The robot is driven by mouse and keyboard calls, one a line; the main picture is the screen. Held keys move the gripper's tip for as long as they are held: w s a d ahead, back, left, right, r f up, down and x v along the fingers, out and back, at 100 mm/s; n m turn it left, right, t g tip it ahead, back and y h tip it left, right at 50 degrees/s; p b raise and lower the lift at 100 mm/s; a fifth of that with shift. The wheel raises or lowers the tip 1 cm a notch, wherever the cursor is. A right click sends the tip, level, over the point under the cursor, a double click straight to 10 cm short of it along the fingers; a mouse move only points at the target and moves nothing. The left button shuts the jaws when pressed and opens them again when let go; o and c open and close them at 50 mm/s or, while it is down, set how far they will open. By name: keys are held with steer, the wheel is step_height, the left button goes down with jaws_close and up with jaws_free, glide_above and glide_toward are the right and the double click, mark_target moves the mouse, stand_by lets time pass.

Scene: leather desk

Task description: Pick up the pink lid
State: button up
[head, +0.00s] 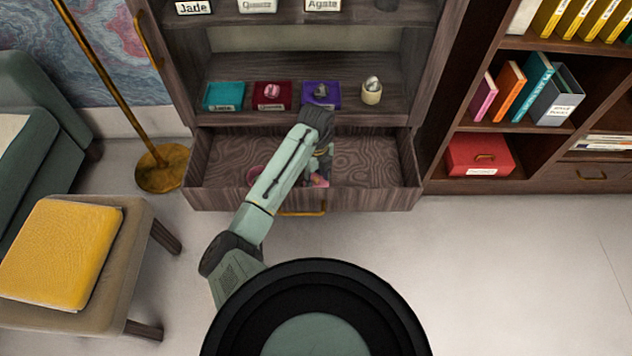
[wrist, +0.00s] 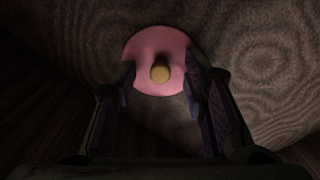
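The pink lid (wrist: 150,44) is a round disc with a small gold knob at its middle. It lies on the wood-grained floor of the open drawer (head: 375,165). In the wrist view my gripper (wrist: 159,80) is open, with one dark finger on each side of the knob. The fingertips overlap the lid's left and right edges in the picture; I cannot tell whether they touch it. In the head view my gripper (head: 321,166) reaches down into the drawer, and the lid (head: 320,181) shows only partly beneath it.
Another pink object (head: 254,175) in the drawer is partly hidden behind my arm. Above, a shelf holds a teal tray (head: 223,96), a dark red tray (head: 272,96), a purple tray (head: 320,95) and a small cream cup (head: 371,94). The drawer's right side is clear.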

jaws_close()
stand_by(0.4)
